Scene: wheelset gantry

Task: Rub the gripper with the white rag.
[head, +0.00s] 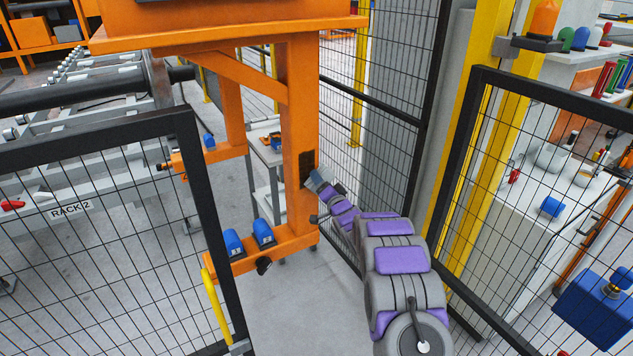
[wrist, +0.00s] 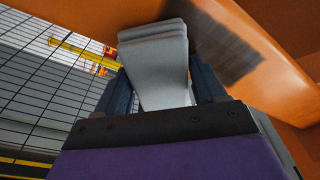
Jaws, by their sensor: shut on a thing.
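My gripper (head: 321,184) is at the end of my outstretched arm, close to the side of the orange upright (head: 298,130). In the wrist view my gripper (wrist: 163,88) has its dark blue fingers on both sides of a folded pale grey-white rag (wrist: 158,68) and is shut on it. A dark smudge (head: 307,165) is on the orange upright's side; in the wrist view the dark smudge (wrist: 228,50) lies right beside the rag's far end. I cannot tell whether the rag touches it. The orange frame carries blue blocks (head: 263,233) on its lower beam.
Black mesh fence panels (head: 105,220) stand at left and another mesh panel (head: 540,190) at right. A yellow post (head: 478,150) stands right of my arm. A grey cart (head: 266,155) is behind the upright. Bare floor (head: 295,310) lies below the beam.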

